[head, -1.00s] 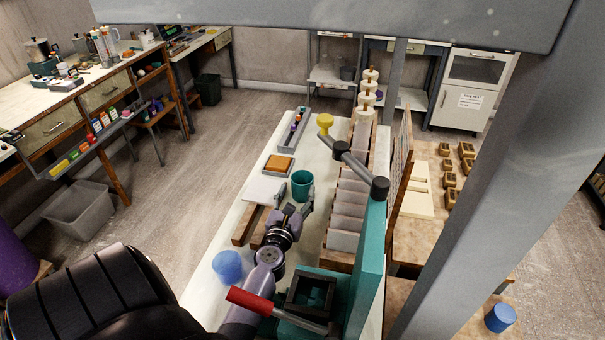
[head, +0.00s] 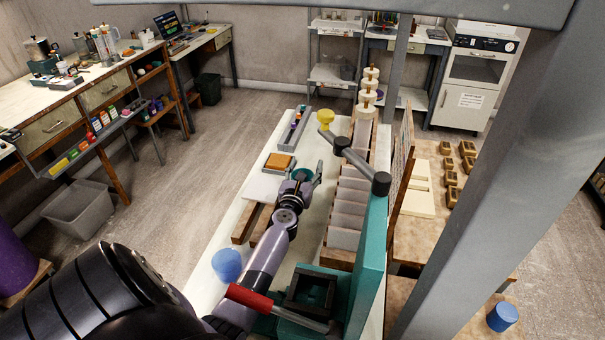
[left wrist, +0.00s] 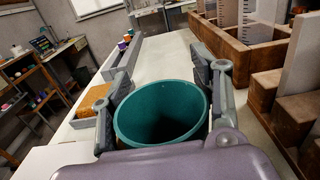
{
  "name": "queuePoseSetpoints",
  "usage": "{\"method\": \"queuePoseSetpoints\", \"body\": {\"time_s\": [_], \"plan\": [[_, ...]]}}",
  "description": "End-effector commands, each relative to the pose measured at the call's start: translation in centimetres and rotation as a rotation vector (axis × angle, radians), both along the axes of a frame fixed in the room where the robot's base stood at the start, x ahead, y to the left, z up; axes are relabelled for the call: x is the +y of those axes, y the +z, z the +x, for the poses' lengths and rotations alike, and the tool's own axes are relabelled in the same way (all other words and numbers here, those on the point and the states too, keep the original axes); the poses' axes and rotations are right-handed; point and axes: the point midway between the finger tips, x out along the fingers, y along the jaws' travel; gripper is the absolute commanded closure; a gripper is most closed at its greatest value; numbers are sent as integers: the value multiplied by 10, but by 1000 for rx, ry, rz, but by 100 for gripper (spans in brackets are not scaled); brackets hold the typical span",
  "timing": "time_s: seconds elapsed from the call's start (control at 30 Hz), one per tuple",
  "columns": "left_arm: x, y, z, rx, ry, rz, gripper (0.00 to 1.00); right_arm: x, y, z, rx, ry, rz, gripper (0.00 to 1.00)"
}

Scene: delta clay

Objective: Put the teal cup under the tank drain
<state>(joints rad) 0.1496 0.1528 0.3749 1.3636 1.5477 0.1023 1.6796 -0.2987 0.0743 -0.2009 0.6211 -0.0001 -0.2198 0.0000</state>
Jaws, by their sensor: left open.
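The teal cup (head: 303,174) stands upright on the long white table (head: 232,222), mostly hidden behind my left gripper (head: 300,183) in the head view. In the left wrist view the empty-looking cup (left wrist: 160,112) fills the middle, its open mouth facing up. The left gripper (left wrist: 160,82) is open, with one finger on each side of the cup. I cannot tell whether the fingers touch it. I cannot make out a tank drain. My right gripper is not in view.
A teal machine (head: 366,250) with a red handle (head: 249,297) stands near the arm. A blue cup (head: 227,264) is left of it. Wooden racks of pale slabs (head: 349,205) line the right. An orange block in a tray (head: 280,161) and a yellow object (head: 325,118) lie beyond.

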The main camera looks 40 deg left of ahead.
Motion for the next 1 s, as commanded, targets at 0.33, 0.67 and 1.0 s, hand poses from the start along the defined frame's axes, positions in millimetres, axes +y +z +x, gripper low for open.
{"method": "queuePoseSetpoints", "body": {"time_s": [0.33,0.67,1.0], "plan": [[-1,0,0,0,-1,-1,61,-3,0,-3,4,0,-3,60],[-1,0,0,1,-1,0,82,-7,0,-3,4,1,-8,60],[-1,0,0,1,-1,0,87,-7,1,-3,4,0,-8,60]]}}
